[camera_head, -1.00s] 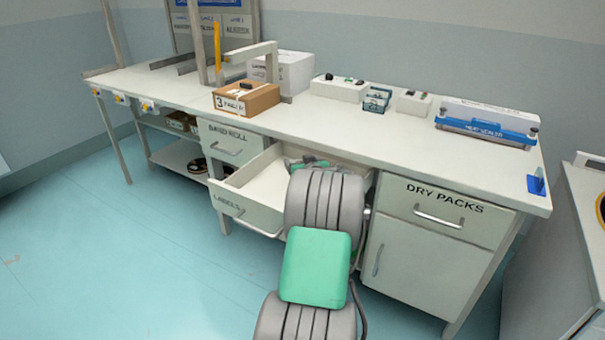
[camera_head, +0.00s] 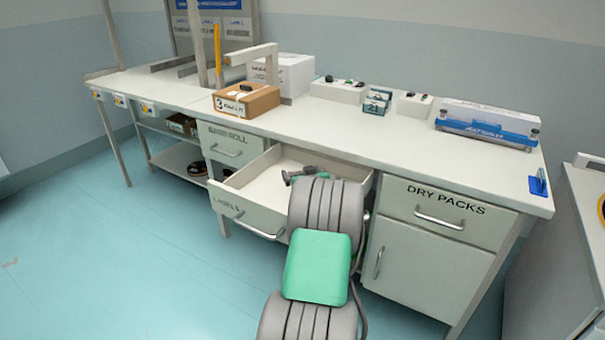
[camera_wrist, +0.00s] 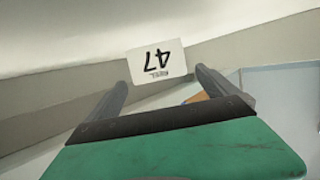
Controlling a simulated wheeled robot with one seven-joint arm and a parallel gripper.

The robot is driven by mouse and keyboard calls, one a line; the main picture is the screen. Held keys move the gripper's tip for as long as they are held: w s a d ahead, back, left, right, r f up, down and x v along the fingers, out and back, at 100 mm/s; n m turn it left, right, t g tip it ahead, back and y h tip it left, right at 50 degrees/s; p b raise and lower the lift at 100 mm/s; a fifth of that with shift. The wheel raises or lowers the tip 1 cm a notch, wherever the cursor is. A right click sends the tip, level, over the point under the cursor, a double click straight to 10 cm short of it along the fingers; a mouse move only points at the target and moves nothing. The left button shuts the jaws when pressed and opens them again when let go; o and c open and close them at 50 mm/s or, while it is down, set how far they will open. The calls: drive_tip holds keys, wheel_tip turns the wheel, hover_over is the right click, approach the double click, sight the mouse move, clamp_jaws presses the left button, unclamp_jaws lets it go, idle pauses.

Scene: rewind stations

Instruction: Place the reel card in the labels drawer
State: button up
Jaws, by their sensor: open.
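The labels drawer (camera_head: 243,214) is pulled open under the bench, with pale inner walls. My gripper (camera_head: 291,177) is over or inside the drawer's opening, partly hidden by my arm. In the wrist view my gripper (camera_wrist: 162,80) is open, its two dark fingers apart. The card cannot be made out in the head view.
The dry packs drawer (camera_head: 437,208) is shut at the right, and the drawer (camera_head: 229,146) left of labels is shut. A brown box (camera_head: 247,101) marked 3 and a blue-and-white machine (camera_head: 488,126) stand on the bench. The floor at left is clear.

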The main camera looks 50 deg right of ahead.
drive_tip(key=shift+s+a+r+p, duration=0.15)
drive_tip(key=shift+s+r+p, duration=0.1)
drive_tip(key=shift+r+p, duration=0.1)
drive_tip(key=v, duration=0.7)
drive_tip(key=shift+f+p, duration=0.1)
drive_tip(key=shift+p, duration=0.2)
